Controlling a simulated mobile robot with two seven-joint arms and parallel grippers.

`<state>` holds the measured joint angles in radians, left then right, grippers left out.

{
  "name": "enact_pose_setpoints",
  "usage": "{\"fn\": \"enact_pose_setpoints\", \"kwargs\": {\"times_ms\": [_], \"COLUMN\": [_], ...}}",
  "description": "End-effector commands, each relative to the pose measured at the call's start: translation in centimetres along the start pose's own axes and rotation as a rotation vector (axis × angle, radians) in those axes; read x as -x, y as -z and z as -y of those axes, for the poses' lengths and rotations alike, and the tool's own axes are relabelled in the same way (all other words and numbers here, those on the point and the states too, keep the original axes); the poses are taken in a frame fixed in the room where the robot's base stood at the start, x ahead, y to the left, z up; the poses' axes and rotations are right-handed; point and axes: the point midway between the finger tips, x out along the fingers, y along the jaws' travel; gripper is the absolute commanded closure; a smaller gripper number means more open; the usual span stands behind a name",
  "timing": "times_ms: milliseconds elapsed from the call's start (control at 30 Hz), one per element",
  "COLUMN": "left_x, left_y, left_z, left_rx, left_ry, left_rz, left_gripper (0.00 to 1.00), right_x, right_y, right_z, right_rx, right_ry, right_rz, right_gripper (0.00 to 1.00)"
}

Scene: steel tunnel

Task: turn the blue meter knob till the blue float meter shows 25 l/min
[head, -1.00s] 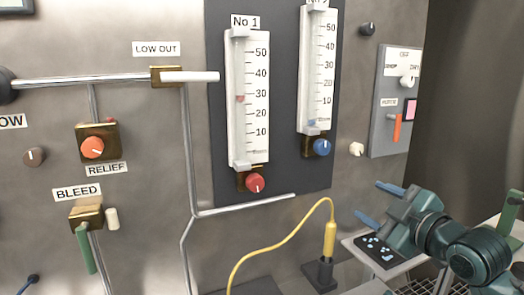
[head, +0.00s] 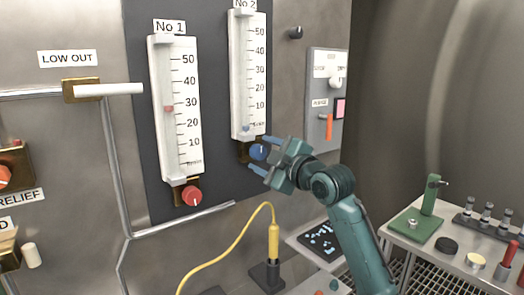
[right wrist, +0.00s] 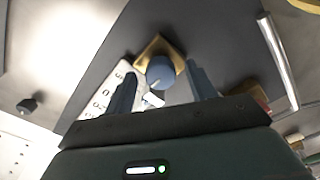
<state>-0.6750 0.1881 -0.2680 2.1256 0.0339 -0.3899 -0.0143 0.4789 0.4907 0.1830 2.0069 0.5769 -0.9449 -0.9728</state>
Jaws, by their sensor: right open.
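The blue meter knob (head: 258,151) sits on a brass block at the foot of the No 2 float meter (head: 247,75). The blue float (head: 245,128) is near the bottom of that scale, below the 10 mark. My right gripper (head: 263,154) is open, its two blue fingers pointing at the knob from the right. In the right wrist view the knob (right wrist: 160,72) with its white mark shows between the open fingers (right wrist: 163,88), near their tips. I see no contact. My left gripper is not in view.
The No 1 meter (head: 176,110) with a red knob (head: 191,195) stands to the left. A grey switch box (head: 323,100) is to the right. A yellow cable plug (head: 273,242) stands below. A bench with a green stand (head: 428,198) is at the right.

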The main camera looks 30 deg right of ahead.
Motion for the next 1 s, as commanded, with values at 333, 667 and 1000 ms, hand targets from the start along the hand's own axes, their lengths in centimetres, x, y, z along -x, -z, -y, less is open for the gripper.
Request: {"fn": "enact_pose_setpoints", "kwargs": {"times_ms": [333,667,1000], "left_x": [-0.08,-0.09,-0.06], "left_y": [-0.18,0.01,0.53], "left_z": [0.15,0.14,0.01], "left_rx": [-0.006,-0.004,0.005], "left_ry": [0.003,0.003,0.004], "left_rz": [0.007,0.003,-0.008], "left_gripper": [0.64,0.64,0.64], "right_x": [-1.12,-1.08,-1.07], "right_y": [0.05,0.03,0.02], "right_z": [0.05,0.06,0.08], "right_rx": [0.002,0.001,0.001], "right_ry": [0.0,0.0,0.001], "right_rz": [-0.001,0.0,0.0], "right_gripper": [0.44,0.64,0.89]}}
